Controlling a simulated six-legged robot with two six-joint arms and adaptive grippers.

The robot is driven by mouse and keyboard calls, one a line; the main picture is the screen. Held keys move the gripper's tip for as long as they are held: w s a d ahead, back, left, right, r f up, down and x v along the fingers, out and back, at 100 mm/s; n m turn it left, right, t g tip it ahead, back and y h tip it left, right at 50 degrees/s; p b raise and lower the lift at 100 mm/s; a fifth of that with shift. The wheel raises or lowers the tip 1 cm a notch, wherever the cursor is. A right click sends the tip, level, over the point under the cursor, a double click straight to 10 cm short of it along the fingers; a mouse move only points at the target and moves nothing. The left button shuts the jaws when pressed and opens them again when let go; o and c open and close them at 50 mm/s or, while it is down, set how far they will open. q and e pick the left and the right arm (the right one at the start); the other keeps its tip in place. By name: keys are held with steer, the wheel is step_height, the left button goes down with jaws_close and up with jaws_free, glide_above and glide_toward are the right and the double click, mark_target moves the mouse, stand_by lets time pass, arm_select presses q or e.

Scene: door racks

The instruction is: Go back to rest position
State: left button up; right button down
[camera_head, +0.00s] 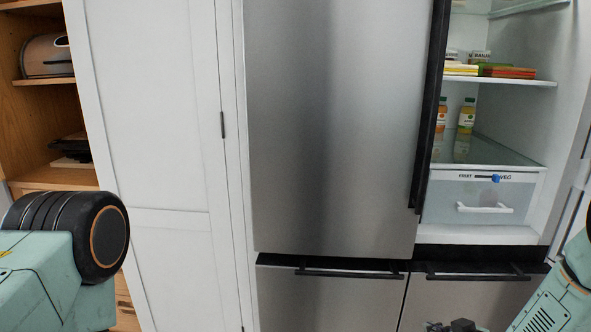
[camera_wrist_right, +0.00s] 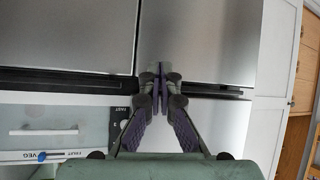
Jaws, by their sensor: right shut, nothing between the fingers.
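My right gripper (camera_wrist_right: 161,76) is shut and empty in the right wrist view, its fingertips together in front of the steel fridge fronts. In the head view only a dark bit of the right gripper (camera_head: 452,326) shows at the bottom edge, low in front of the lower fridge drawers. My right arm (camera_head: 556,300) comes in at the lower right. My left arm (camera_head: 45,270) shows at the lower left as a teal link with a black joint; its gripper is out of view.
The steel fridge door (camera_head: 335,130) is shut; the right compartment is open, showing bottles (camera_head: 466,115), packets (camera_head: 507,71) and a clear drawer (camera_head: 480,195). Shut lower drawers (camera_head: 330,300) have dark handles. A white cupboard (camera_head: 150,130) and wooden shelves (camera_head: 45,120) stand left.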

steer(key=s+a+f+m+g+h, duration=0.1)
steer(key=s+a+f+m+g, duration=0.2)
steer(key=s, duration=0.7)
steer(key=s+a+f+m+g, duration=0.1)
steer(key=s+a+f+g, duration=0.25)
steer(key=s+f, duration=0.45)
steer(key=s+a+r+g, duration=0.1)
steer(key=s+g, duration=0.1)
steer(key=s, duration=0.8)
steer(key=s+a+r+g+h, duration=0.1)
steer(key=s+g, duration=0.1)
steer(key=s, duration=0.9)
steer(key=shift+a+r+g, duration=0.2)
steer(key=shift+r+g, duration=0.15)
steer(key=shift+r, duration=0.05)
steer(key=shift+s, duration=0.1)
